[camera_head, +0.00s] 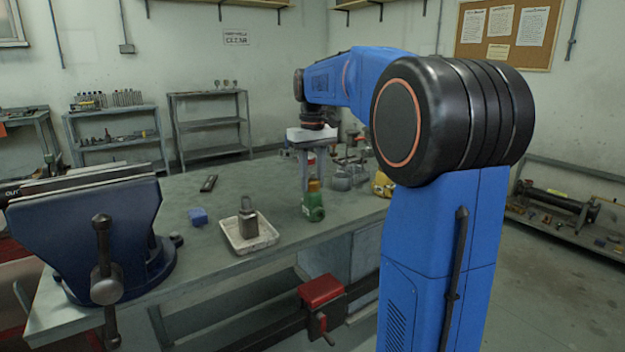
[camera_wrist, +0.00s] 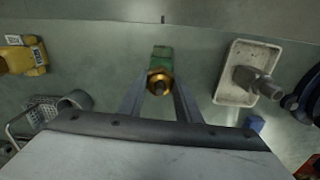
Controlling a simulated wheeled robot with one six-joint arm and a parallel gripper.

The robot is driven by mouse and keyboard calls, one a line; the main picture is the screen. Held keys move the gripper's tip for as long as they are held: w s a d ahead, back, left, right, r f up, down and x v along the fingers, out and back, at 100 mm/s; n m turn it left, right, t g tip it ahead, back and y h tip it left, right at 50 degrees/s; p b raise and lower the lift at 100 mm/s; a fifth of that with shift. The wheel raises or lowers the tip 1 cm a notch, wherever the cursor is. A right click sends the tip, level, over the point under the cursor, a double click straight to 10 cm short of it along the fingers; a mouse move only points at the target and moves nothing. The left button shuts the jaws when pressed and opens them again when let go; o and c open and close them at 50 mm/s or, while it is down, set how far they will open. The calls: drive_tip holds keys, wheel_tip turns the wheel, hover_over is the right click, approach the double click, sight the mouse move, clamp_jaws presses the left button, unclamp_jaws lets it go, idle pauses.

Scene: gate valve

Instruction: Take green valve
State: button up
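The green valve (camera_head: 313,203) stands near the front edge of the workbench (camera_head: 190,270), in the middle of the head view. It has a green body and a brass-coloured top. In the wrist view the valve (camera_wrist: 160,68) is seen from above, with its brass top towards the camera. My gripper (camera_wrist: 160,95) is open, with one finger on each side of the valve's line in the wrist view. In the head view my gripper (camera_head: 311,165) is above the valve. I cannot tell whether the fingers touch it.
A white tray (camera_head: 235,242) with a grey metal part (camera_head: 248,218) stands left of the valve. A blue block (camera_head: 198,216) lies beyond it, and a blue vise (camera_head: 90,235) is at far left. A yellow part (camera_head: 382,185) and grey fittings (camera_head: 345,178) are to the right.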

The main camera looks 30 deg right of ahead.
drive_tip(key=shift+r, duration=0.7)
idle(1.0)
drive_tip(key=shift+r, duration=3.55)
